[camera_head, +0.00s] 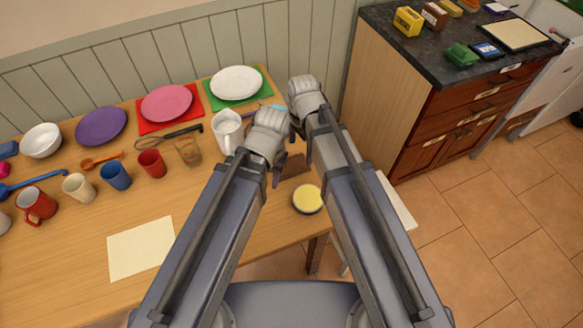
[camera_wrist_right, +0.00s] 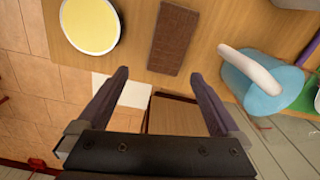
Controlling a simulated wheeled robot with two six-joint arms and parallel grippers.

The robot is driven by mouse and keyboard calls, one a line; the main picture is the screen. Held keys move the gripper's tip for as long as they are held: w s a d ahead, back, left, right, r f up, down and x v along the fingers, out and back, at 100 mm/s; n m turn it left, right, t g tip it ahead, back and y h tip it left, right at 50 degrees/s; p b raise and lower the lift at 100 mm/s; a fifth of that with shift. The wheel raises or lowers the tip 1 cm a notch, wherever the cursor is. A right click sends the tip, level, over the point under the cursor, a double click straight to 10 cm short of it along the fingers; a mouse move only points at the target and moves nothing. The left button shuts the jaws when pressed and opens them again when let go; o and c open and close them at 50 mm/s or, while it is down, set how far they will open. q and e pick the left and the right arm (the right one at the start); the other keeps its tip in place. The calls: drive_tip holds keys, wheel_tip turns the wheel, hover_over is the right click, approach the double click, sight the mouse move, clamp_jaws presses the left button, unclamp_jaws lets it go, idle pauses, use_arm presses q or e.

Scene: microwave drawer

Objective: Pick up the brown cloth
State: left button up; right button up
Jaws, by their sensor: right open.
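The brown cloth (camera_head: 294,166) lies flat on the wooden table near its right end, partly hidden by my arms in the head view. In the right wrist view the cloth (camera_wrist_right: 173,40) is a dark brown rectangle, just beyond the fingertips and between their lines. My right gripper (camera_wrist_right: 160,75) is open and empty there. In the head view my right gripper (camera_head: 308,145) is beside the cloth, its fingers mostly hidden by the arm. My left gripper (camera_head: 277,172) hangs just left of the cloth; its jaw opening is not clear.
A yellow round dish (camera_head: 307,199) lies close to the cloth. A white pitcher (camera_head: 227,130) and a blue mug with a pale handle (camera_wrist_right: 272,82) stand nearby. Cups, plates and a pale sheet (camera_head: 141,248) fill the left. A dark-topped cabinet (camera_head: 440,70) stands right, beyond the floor.

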sight(291, 164)
drive_tip(key=shift+w+a+m, duration=0.25)
drive_tip(key=shift+a+m, duration=0.7)
drive_tip(key=shift+m, duration=0.05)
use_arm(q)
wheel_tip(291, 164, down, 3)
drive_tip(key=b, duration=0.3)
use_arm(e)
wheel_tip(291, 164, down, 3)
drive_tip(key=shift+r, duration=0.1)
use_arm(q)
wheel_tip(291, 164, down, 4)
drive_tip(key=b, duration=0.4)
use_arm(e)
drive_tip(key=f, duration=0.2)
drive_tip(key=a+f, duration=0.1)
drive_tip(key=f, duration=0.1)
drive_tip(key=shift+s+f, duration=0.15)
drive_tip(key=shift+s, duration=0.05)
use_arm(q)
drive_tip(key=shift+f+b, duration=0.55)
use_arm(e)
drive_tip(key=shift+f, duration=0.5)
use_arm(q)
drive_tip(key=shift+r, duration=0.15)
use_arm(e)
drive_tip(key=shift+r, duration=0.1)
drive_tip(key=shift+d, duration=0.1)
drive_tip(key=shift+c, duration=0.2)
drive_tip(key=c, duration=1.1)
drive_tip(key=shift+c, duration=0.2)
